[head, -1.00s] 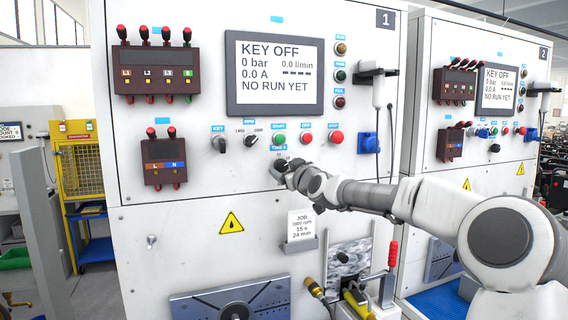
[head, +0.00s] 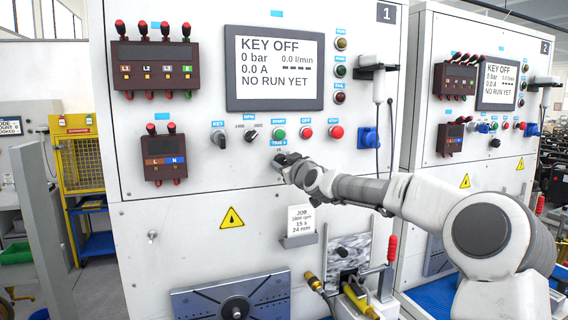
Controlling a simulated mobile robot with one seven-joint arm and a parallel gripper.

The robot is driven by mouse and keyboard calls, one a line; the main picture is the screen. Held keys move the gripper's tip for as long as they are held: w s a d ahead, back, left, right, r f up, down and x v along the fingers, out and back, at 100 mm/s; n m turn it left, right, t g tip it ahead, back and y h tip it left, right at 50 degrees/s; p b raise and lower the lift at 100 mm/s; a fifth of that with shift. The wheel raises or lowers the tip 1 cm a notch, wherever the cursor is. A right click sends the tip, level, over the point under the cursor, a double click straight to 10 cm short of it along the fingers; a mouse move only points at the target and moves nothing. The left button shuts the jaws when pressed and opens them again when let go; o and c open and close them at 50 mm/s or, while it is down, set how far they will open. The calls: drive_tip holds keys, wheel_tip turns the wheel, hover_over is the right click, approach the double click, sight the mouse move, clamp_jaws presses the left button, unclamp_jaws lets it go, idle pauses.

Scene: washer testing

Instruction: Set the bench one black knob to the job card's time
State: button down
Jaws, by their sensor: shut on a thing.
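Bench one's white panel (head: 190,205) carries the number 1 at its top right. My gripper (head: 281,160) is at the panel just under the TIME s label (head: 279,142), shut on the black time knob, which the gripper almost wholly hides. The knob's pointer and most of its scale cannot be read; a small 15 mark shows just above the gripper. The job card (head: 301,219) below reads JOB, a rpm line that looks like 2800, 15 s and 24 mm. The display (head: 274,68) reads KEY OFF, 0 bar, 0.0 l/min, 0.0 A, NO RUN YET.
Above my gripper sit the key switch (head: 220,139), a black speed knob (head: 250,135), a green start button (head: 278,133) and red buttons (head: 336,132). A blue socket (head: 368,137) is to the right. A clamp with a red handle (head: 391,247) stands below.

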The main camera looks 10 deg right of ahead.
drive_tip(key=shift+f+m+b, duration=0.1)
drive_tip(key=shift+m+b, duration=0.3)
drive_tip(key=shift+b, duration=0.35)
drive_tip(key=shift+f+m+b, duration=0.1)
drive_tip(key=shift+m+b, duration=0.2)
drive_tip(key=shift+b, duration=0.15)
drive_tip(key=m+b, duration=0.3)
drive_tip(key=shift+b, duration=0.35)
drive_tip(key=m+b, duration=0.2)
drive_tip(key=m, duration=0.1)
drive_tip(key=shift+m+b, duration=0.3)
drive_tip(key=shift+m, duration=0.1)
drive_tip(key=shift+r+m+b, duration=0.2)
drive_tip(key=shift+m+b, duration=0.6)
drive_tip(key=shift+m, duration=1.1)
drive_tip(key=shift+c, duration=1.7)
unclamp_jaws()
drive_tip(key=shift+d, duration=0.1)
